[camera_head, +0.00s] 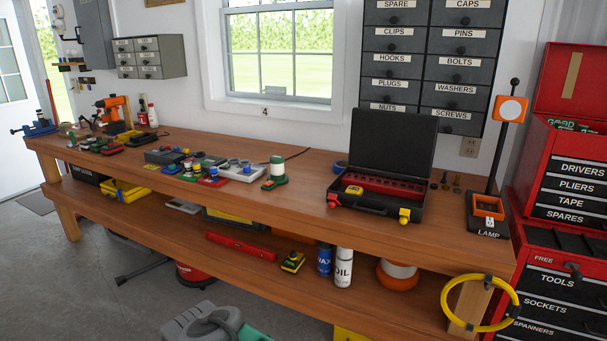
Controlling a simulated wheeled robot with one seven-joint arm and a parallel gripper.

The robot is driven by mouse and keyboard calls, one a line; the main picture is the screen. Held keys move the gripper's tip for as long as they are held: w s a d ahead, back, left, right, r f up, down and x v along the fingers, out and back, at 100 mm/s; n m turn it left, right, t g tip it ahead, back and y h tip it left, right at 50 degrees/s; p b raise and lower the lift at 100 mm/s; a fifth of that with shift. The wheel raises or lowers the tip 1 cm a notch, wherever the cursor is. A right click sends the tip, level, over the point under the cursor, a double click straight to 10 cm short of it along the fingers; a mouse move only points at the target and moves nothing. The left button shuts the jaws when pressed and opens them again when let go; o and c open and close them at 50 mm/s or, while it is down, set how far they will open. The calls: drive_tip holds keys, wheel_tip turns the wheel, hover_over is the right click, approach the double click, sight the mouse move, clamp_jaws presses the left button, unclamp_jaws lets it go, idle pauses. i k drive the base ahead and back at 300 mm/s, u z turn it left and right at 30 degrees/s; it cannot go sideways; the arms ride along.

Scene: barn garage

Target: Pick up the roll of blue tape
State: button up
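A small blue roll (340,166), which looks like the blue tape, lies on the wooden workbench top (310,190). It is just left of the open black tool case (390,150), near the wall side of the bench. The case seems to hide part of its right side. It is small in the picture, so its exact pose is hard to tell. My gripper does not show in this view.
Left of the roll, a green-and-white container (276,172) and several chargers and tools line the bench. A lamp (489,190) stands at the right end, beside a red tool cabinet (565,230).

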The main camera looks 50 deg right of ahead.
sight(344, 168)
drive_tip(key=z, duration=0.55)
drive_tip(key=i, duration=0.55)
drive_tip(key=z, duration=0.9)
drive_tip(key=i, duration=0.9)
drive_tip(key=u, duration=0.6)
drive_tip(key=i, duration=0.65)
drive_tip(key=u, duration=0.55)
